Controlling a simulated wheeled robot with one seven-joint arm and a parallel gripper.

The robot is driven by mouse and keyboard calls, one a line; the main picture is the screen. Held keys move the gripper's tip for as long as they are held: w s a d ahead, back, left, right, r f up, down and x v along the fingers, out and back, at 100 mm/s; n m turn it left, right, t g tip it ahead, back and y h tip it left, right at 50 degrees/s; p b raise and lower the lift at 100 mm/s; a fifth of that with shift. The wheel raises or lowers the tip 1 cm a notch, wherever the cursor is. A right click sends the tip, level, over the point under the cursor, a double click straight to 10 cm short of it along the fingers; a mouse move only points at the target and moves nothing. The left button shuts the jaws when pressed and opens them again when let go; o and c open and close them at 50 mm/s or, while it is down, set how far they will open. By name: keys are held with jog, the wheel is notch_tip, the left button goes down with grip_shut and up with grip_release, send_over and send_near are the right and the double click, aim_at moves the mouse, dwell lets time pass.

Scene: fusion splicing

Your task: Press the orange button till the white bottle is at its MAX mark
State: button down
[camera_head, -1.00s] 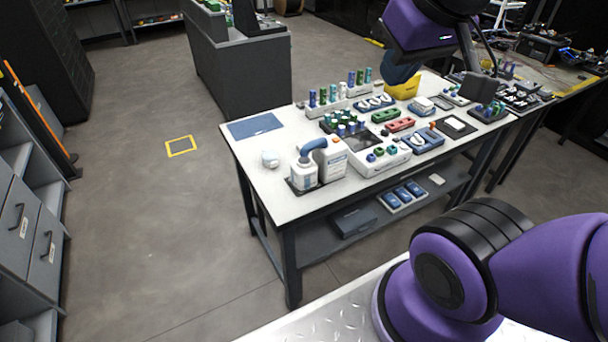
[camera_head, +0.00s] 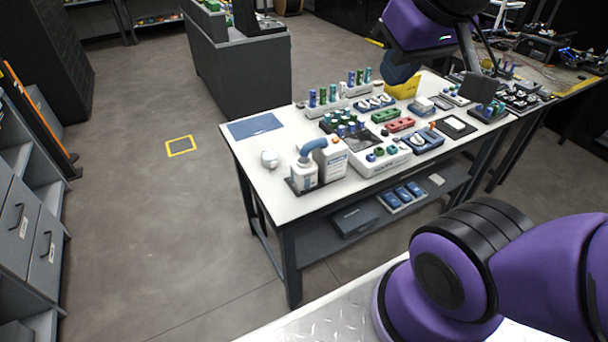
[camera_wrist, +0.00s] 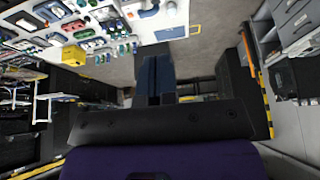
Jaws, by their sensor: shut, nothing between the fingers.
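In the head view a white bottle (camera_head: 304,174) stands at the near left part of the workbench, under a blue spout (camera_head: 312,147). Right beside it is a white container (camera_head: 331,160) with a label and a small orange patch at its top, which may be the orange button. The bottle's level and its MAX mark are too small to read. My gripper (camera_wrist: 156,80) shows in the wrist view with its dark blue fingers shut and empty, apart from the bench items.
A yellow bin (camera_head: 404,88) stands at the back. The floor left of the bench is open.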

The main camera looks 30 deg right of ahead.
dwell(0.3)
jog(key=m+t+y, duration=0.1)
jog(key=m+t, duration=0.3)
jog(key=m, duration=0.3)
send_over(338, 138)
notch_tip(338, 138, down, 26)
jog(key=shift+a, duration=0.1)
jog(key=shift+f, duration=4.4)
jog(key=shift+f, duration=0.15)
